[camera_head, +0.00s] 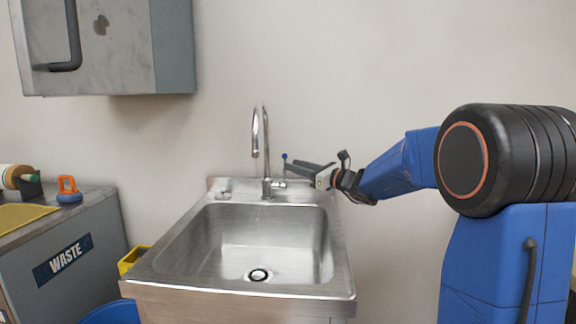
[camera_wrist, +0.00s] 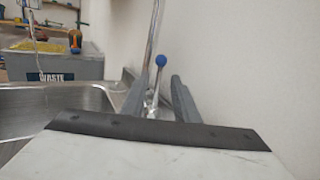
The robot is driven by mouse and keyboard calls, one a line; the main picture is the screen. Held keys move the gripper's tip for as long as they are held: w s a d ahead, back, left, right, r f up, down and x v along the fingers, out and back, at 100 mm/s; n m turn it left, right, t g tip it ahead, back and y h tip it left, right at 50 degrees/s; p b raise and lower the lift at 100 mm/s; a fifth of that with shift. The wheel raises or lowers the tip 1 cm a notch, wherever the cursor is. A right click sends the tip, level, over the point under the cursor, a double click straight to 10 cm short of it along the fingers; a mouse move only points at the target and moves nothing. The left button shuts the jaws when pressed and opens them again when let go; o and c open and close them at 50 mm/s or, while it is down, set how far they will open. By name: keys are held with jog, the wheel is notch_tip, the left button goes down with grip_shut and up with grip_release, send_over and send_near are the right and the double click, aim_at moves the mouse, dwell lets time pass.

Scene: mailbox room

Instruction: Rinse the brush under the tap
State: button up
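The chrome tap (camera_head: 265,150) rises at the back of the steel sink (camera_head: 168,262), its spout curved over the basin. No water stream shows. Its thin lever with a blue ball end (camera_head: 284,156) stands upright at the tap's right side. My gripper (camera_head: 290,167) reaches in from the right, level with the lever. In the wrist view, the two grey fingers (camera_wrist: 158,82) are apart with the lever (camera_wrist: 161,60) between them; contact is not clear. An orange-handled item with a blue base (camera_head: 68,188), perhaps the brush, stands on the left counter. My gripper holds no brush.
The left counter (camera_head: 60,222), marked WASTE, carries a yellow mat (camera_head: 22,216) and a tape roll (camera_head: 16,176). A yellow bin (camera_head: 131,260) and blue bin (camera_head: 112,313) stand between counter and sink. A grey cabinet (camera_head: 105,55) hangs above. The basin is empty.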

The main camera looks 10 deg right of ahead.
jog(key=v, duration=1.2)
jog(key=shift+s+f, duration=0.1)
